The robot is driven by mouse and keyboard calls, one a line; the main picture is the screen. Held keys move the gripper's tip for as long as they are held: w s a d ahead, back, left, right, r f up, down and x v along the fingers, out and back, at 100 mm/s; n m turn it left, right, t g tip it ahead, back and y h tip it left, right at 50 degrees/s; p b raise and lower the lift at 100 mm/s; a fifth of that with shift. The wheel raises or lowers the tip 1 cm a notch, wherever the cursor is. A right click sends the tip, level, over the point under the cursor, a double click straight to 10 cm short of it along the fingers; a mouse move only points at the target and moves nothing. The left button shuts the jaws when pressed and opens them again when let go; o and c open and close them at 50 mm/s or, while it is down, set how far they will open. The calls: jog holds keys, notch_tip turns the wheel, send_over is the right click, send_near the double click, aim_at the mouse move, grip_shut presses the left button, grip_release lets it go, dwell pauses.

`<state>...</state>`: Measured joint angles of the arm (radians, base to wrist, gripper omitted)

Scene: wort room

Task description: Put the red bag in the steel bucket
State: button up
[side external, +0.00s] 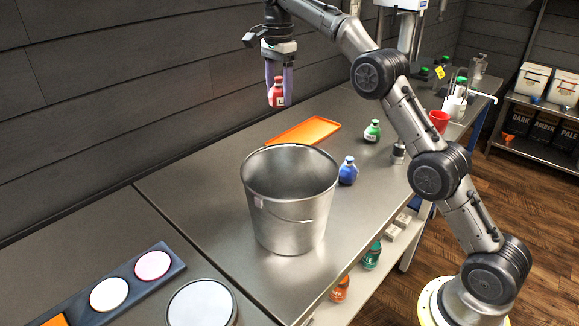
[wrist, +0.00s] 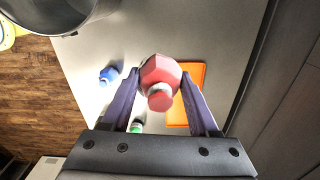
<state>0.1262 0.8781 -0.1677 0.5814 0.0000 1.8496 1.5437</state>
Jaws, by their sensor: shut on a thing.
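The red bag (side external: 277,93) is a small bottle-shaped pouch with a white label. My gripper (side external: 279,80) is shut on it and holds it upright in the air, above and behind the orange tray. In the wrist view the red bag (wrist: 160,80) sits between the two purple fingers of my gripper (wrist: 160,95). The steel bucket (side external: 290,205) stands on the steel table in front of the bag, with its handle hanging down the front side. Part of the bucket (wrist: 60,15) also shows at the top left of the wrist view. The bucket's floor is hidden.
An orange tray (side external: 303,132) lies behind the bucket. A blue bag (side external: 348,171) stands close to the bucket's right, and a green bag (side external: 372,131) stands farther back. A dark holder with round discs (side external: 110,293) lies at the front left. A dark wall (side external: 120,90) runs behind the table.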

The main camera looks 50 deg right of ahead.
aim_at(277, 86)
jog(key=shift+s+a+r, duration=0.1)
jog(key=shift+r, duration=0.6)
jog(key=shift+s+a+r, duration=0.2)
jog(key=shift+s+a, duration=0.15)
jog(key=shift+a, duration=0.15)
jog(key=shift+s+a+r, duration=0.15)
jog(key=shift+s+a, duration=0.15)
jog(key=shift+a, duration=0.2)
jog(key=s+a+n, duration=0.1)
jog(key=s+a, duration=0.3)
jog(key=s, duration=0.3)
jog(key=s+a, duration=0.5)
jog(key=s, duration=0.3)
notch_tip(277, 86, down, 18)
jog(key=shift+w+d+r, duration=0.1)
jog(key=shift+w+r, duration=0.05)
jog(key=shift+r, duration=0.1)
jog(key=shift+f, duration=2.25)
jog(key=shift+f, duration=0.15)
jog(key=o, duration=1.4)
